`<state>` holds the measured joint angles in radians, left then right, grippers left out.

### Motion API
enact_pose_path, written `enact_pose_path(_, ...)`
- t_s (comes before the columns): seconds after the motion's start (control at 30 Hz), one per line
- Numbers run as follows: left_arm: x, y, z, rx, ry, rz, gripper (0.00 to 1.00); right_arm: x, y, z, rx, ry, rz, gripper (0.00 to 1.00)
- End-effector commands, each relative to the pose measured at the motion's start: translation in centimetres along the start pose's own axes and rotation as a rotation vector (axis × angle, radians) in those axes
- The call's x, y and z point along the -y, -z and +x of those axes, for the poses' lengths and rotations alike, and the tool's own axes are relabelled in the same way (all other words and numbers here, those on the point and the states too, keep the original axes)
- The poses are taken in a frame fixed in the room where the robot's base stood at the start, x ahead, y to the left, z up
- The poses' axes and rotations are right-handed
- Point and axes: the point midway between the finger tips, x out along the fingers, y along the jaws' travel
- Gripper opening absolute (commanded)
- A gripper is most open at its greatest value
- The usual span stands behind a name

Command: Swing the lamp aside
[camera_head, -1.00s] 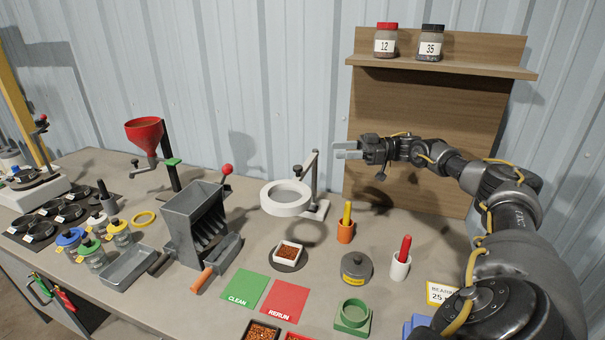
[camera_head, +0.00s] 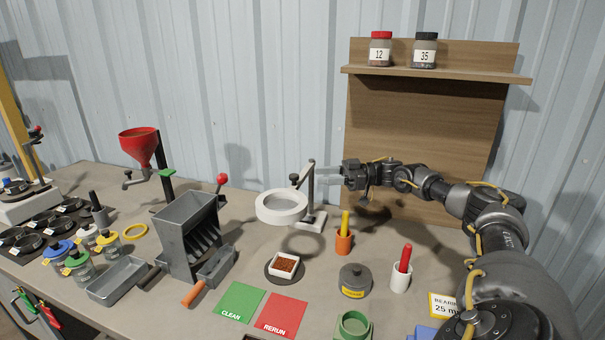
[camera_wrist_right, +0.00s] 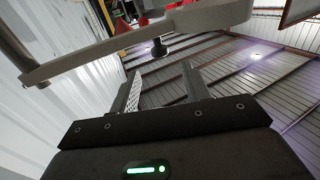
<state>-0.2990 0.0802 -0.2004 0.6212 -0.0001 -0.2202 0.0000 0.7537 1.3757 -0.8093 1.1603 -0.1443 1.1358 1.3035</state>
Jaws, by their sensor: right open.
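The lamp is a white ring (camera_head: 280,217) held over the bench by a thin arm with a dark knob (camera_head: 294,178), on an upright grey post (camera_head: 311,192) with a white foot. My right gripper (camera_head: 322,175) is just right of the post's upper part, fingers pointing left, open and empty. I cannot tell from the head view whether a fingertip touches the post. In the right wrist view the open fingers (camera_wrist_right: 160,72) point toward a pale lamp arm (camera_wrist_right: 100,58) crossing the top, with a dark knob (camera_wrist_right: 158,48) between the fingertips. My left gripper is out of view.
Below the ring stands a white dish of brown grains (camera_head: 285,266) on a dark round base. An orange cup (camera_head: 343,243) and a white cup (camera_head: 400,279) hold upright sticks right of the lamp. A grey hopper (camera_head: 187,235) stands left. A wooden back panel (camera_head: 420,125) rises behind my arm.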

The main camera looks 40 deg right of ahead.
Motion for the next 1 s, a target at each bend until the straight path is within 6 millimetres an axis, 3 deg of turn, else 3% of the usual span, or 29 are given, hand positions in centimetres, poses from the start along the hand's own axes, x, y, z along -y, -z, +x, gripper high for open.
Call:
enact_pose_path(0.1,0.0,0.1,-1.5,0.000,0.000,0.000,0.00,0.0,0.6,2.5,-0.003,0.002,0.000,0.47)
enact_pose_path(0.3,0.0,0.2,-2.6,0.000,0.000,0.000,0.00,0.0,0.3,5.4,-0.001,0.001,0.001,0.47)
enact_pose_path(0.5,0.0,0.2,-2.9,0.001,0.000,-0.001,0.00,0.0,0.1,6.7,-0.001,0.000,-0.001,0.47)
enact_pose_path(0.77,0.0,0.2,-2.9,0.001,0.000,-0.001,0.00,0.0,0.0,6.8,0.000,0.000,0.000,0.47)
enact_pose_path(1.0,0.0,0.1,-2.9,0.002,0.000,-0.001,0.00,0.0,0.0,6.8,0.000,0.000,0.000,0.18)
